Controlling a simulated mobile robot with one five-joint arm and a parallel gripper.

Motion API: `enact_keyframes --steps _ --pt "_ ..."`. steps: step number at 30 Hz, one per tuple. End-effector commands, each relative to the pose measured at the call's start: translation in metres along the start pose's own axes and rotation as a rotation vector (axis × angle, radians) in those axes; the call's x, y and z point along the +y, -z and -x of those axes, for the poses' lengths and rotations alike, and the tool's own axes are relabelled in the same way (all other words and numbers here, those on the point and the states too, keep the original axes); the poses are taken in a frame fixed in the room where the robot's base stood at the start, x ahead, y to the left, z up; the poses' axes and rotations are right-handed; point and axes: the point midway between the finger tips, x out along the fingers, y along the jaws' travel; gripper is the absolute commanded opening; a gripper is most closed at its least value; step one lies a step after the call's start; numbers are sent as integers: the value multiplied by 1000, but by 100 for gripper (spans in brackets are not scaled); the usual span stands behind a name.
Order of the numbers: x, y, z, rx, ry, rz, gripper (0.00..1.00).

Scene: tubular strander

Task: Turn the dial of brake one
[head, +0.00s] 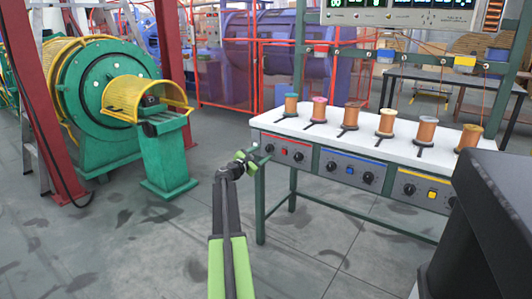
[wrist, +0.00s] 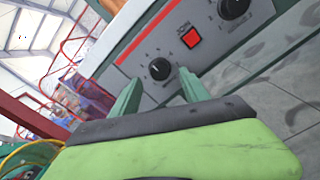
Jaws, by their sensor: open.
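The red-striped grey control panel (head: 285,144) is at the left end of the bench front. It carries a black dial (head: 270,148) on the left, a red button (head: 284,152) and a second black dial (head: 298,156) on the right. The wrist view shows the left dial (wrist: 160,69), the red button (wrist: 190,38) and the second dial (wrist: 232,8). My gripper (head: 248,160) is just left of the panel, with green fingers. In the wrist view my gripper (wrist: 158,84) is open and empty, its fingers pointing at the left dial, apparently apart from it. Panel lettering is too small to read.
Several wire spools (head: 352,114) stand on the white bench top (head: 340,139). A blue-striped panel (head: 347,168) and a yellow-striped panel (head: 420,190) continue rightward. A green machine (head: 110,90) with yellow guards stands left. Grey floor (head: 120,240) is clear before the bench.

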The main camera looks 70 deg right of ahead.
Motion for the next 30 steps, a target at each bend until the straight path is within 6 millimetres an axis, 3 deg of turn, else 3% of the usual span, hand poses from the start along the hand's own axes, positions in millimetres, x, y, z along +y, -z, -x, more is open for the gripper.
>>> enact_keyframes --steps 3,6,16,28,30 --pt "1 0 -23 -1 1 0 53" --pt "0 0 -32 -1 1 0 53" --pt "-1 0 -36 0 0 -1 53" --pt "0 0 -35 0 0 0 2" --pt "0 0 -35 0 0 0 0"
